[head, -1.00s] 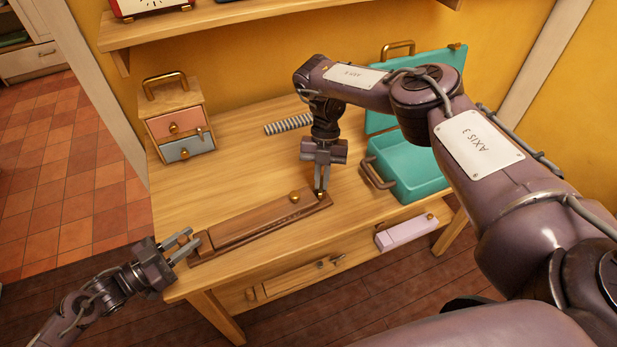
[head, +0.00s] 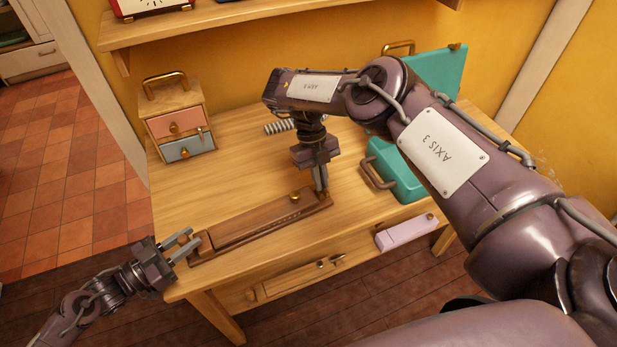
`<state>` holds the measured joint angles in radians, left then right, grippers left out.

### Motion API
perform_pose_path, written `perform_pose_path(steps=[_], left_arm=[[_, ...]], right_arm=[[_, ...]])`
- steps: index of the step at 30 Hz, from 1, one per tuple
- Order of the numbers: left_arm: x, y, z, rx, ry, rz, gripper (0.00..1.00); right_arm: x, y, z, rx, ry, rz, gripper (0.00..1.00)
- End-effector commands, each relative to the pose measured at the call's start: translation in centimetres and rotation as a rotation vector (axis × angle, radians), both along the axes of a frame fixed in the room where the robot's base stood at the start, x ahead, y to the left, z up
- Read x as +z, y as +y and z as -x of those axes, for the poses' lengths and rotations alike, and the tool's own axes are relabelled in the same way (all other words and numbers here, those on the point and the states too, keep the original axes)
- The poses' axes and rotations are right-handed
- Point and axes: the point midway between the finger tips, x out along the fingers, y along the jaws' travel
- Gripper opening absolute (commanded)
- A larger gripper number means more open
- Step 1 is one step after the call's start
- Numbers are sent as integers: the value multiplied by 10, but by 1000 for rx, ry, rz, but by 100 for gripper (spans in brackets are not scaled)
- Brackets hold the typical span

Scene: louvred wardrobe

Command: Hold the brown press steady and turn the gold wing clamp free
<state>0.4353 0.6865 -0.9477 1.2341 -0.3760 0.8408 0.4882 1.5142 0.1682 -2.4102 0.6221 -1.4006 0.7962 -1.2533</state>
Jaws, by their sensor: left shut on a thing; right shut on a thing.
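The brown press (head: 245,228), a long wooden bar on a base, lies slantwise on the table. My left gripper (head: 190,244) is shut on the press at its near left end. My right gripper (head: 322,194) points down at the far right end of the press and is shut on the gold wing clamp there. The clamp itself is mostly hidden by the fingers. A round gold knob (head: 295,197) sits on top of the press, just left of the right gripper.
The wooden table (head: 230,170) carries a small chest of drawers (head: 175,120), a grey spring (head: 279,127) and an open teal case (head: 400,175). A shelf (head: 200,24) hangs above.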

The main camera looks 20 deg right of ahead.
Motion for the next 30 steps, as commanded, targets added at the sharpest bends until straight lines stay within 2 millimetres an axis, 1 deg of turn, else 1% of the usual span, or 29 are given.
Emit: perform_pose_path(steps=[13, 14, 15, 18, 19, 26, 30], left_arm=[[0, 0, 0, 0, -1, 0, 0], [0, 0, 0, 0, -1, 0, 0], [0, 0, 0, 0, -1, 0, 0], [0, 0, 0, 0, -1, 0, 0], [0, 0, 0, 0, -1, 0, 0], [0, 0, 0, 0, -1, 0, 0], [0, 0, 0, 0, -1, 0, 0]], right_arm=[[-1, 0, 1, 11, 2, 1, 0], [-1, 0, 1, 11, 1, 1, 9], [-1, 0, 1, 11, 1, 1, 14], [-1, 0, 0, 10, 1, 0, 27], [-1, 0, 0, 10, 1, 0, 30], [0, 0, 0, 9, 0, 1, 30], [8, -1, 0, 8, -1, 0, 30]])
